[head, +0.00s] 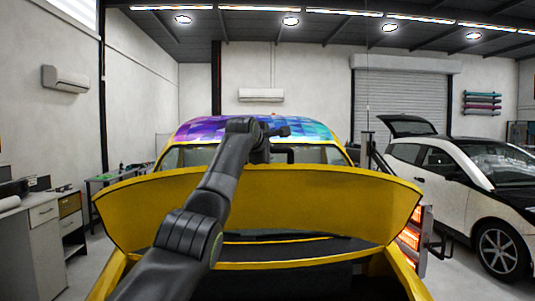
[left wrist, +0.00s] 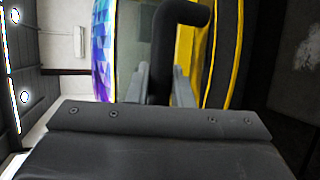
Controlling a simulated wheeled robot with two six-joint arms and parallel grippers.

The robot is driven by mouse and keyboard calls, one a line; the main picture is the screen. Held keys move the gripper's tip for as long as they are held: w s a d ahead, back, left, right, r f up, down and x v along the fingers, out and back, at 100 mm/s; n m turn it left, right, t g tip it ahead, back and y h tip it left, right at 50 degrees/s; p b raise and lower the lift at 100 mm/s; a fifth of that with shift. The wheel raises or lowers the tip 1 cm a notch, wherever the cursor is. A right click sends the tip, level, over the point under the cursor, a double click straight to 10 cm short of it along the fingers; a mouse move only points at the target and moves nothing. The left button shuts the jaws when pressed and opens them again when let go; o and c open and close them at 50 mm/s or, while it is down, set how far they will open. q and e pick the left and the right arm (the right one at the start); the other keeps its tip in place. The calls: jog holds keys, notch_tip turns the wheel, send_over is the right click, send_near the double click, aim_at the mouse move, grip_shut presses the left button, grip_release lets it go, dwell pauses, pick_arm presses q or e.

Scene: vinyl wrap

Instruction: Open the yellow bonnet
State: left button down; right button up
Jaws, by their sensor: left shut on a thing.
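The yellow bonnet (head: 320,208) spans the middle of the head view as a wide raised panel. Its top edge stands in front of the windscreen, and a dark gap shows beneath it. My left arm reaches up across it from the lower left, its wrist end near the bonnet's top edge. In the left wrist view my left gripper (left wrist: 162,85) has its two grey fingers on either side of a curved black handle (left wrist: 172,35) and is shut on it. Yellow bonnet parts (left wrist: 228,50) show to the right of the handle. My right gripper is not in view.
The car's roof (head: 205,128) has a purple and blue pattern. A white and black car (head: 450,185) stands at the right. A grey drawer cabinet (head: 40,240) stands at the left. Floor shows between the yellow car and both of these.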

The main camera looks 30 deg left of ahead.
pick_arm(q)
jog(key=shift+s+a+r, duration=0.1)
jog(key=shift+r, duration=0.5)
jog(key=shift+s+a+r, duration=0.1)
jog(key=shift+r, duration=0.45)
jog(key=c, duration=1.6)
grip_release()
jog(key=shift+c, duration=0.2)
jog(key=shift+o, duration=1.2)
jog(key=shift+w+f, duration=0.2)
jog(key=shift+w, duration=0.15)
jog(key=shift+o, duration=0.5)
jog(key=shift+w+a+f, duration=0.1)
jog(key=shift+w+f, duration=0.1)
jog(key=shift+f, duration=0.2)
